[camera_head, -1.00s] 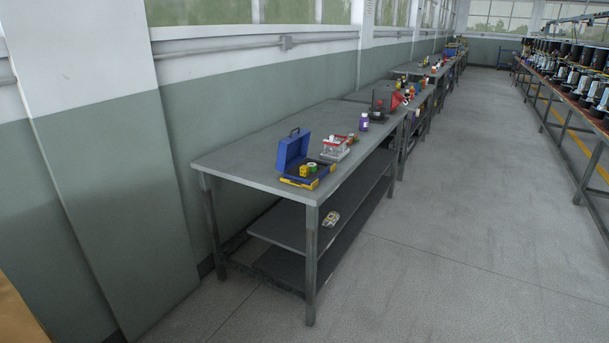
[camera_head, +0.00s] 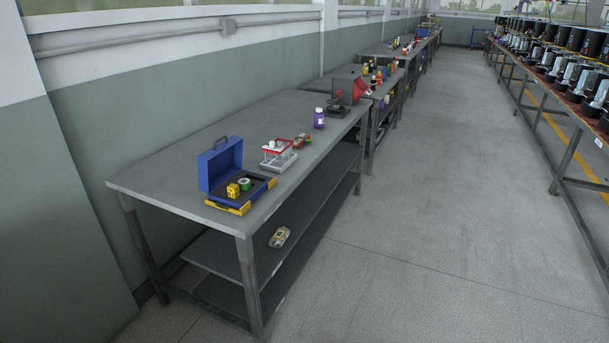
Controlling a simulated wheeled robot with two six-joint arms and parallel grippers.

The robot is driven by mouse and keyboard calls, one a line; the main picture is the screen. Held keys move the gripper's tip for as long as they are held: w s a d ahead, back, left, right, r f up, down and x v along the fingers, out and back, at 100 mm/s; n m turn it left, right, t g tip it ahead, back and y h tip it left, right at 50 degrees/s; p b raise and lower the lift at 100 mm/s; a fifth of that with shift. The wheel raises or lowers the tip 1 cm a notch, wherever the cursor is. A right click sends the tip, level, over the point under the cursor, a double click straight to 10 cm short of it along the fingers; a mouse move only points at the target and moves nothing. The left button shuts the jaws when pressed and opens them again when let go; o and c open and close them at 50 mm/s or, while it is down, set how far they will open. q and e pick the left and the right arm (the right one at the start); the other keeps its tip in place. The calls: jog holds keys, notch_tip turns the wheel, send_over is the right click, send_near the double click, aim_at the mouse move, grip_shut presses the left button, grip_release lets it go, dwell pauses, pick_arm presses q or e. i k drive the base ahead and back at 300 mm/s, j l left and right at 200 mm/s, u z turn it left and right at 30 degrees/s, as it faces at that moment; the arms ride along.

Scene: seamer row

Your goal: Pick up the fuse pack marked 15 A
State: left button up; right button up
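No fuse pack marked 15 A can be made out; the objects are too small for any marking to be read. An open blue case (camera_head: 221,165) with yellow corners stands at the near end of the grey workbench (camera_head: 150,178). In it are a small yellow object (camera_head: 233,190) and a green and white round object (camera_head: 244,184). A yellow and grey item (camera_head: 279,237) lies on the bench's lower shelf (camera_head: 215,250). Neither of my grippers is in view.
Behind the case stand a red and white rack (camera_head: 278,154), small brown items (camera_head: 301,141) and a purple bottle (camera_head: 319,118). More benches (camera_head: 350,72) continue along the wall. The floor (camera_head: 400,220) to the right is clear, up to a long table (camera_head: 545,85) of machine parts.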

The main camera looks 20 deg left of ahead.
aim_at(233, 189)
jog(key=i+l, duration=0.1)
jog(key=i, duration=0.75)
jog(key=i+l, duration=0.1)
jog(key=i, duration=0.7)
jog(key=i+l+u, duration=0.1)
jog(key=i+u, duration=0.3)
jog(key=i+l+u, duration=0.15)
jog(key=u, duration=0.3)
jog(key=i+l+u, duration=0.6)
jog(key=l+u, duration=0.25)
jog(key=j, duration=0.15)
